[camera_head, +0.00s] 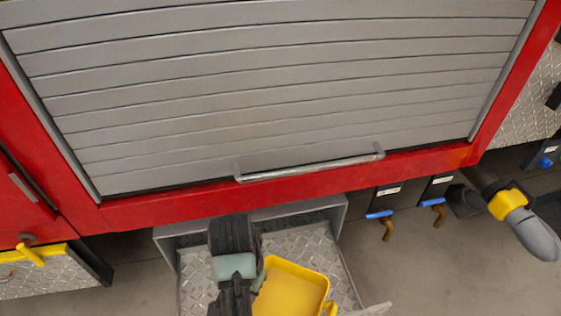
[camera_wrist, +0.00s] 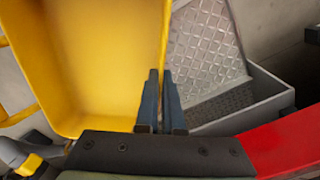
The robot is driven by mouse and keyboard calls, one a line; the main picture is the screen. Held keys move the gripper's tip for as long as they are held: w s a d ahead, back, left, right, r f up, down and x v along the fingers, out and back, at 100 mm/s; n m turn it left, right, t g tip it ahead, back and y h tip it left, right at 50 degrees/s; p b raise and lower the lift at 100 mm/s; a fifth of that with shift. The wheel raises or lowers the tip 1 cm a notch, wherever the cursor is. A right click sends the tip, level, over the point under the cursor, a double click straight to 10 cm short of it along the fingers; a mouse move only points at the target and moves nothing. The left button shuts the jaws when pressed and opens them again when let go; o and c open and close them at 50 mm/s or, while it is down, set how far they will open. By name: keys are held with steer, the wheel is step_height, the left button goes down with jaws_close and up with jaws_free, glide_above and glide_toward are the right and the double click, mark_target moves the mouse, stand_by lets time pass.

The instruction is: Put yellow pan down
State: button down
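The yellow pan (camera_head: 288,290) is a shallow tray with raised walls, at the bottom of the head view. It fills the upper left of the wrist view (camera_wrist: 95,60). My gripper (camera_head: 256,284) is at the pan's left wall. In the wrist view its two dark fingers (camera_wrist: 160,76) are close together, with the pan's wall between them. The pan is over an open grey metal drawer with a diamond-plate floor (camera_head: 335,262), also seen in the wrist view (camera_wrist: 207,50). I cannot tell whether the pan touches the drawer floor.
A closed grey roller shutter (camera_head: 270,90) with a bar handle (camera_head: 310,166) is above the drawer, in a red frame (camera_head: 135,215). Blue-handled valves (camera_head: 380,214) and a grey nozzle with a yellow collar (camera_head: 530,232) are at right. A yellow handle (camera_head: 30,254) is at left.

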mark_target(284, 289)
steer(key=w+d+n, duration=0.1)
steer(key=d, duration=0.1)
steer(key=w+d+r+n, duration=0.1)
steer(key=d+n, duration=0.1)
steer(key=d, duration=0.1)
steer(key=w+d+r+n, duration=0.1)
steer(key=d, duration=0.1)
steer(key=shift+d+n+p, duration=0.25)
steer(key=shift+n+p, duration=0.05)
steer(key=shift+n, duration=0.1)
steer(key=s+r+p, duration=0.3)
steer(key=r+p, duration=1.3)
steer(key=p, duration=0.1)
steer(key=s+r+p, duration=0.4)
steer(key=r+p, duration=1.2)
steer(key=p, duration=0.2)
steer(key=shift+s+a, duration=0.2)
steer(key=shift+s, duration=0.1)
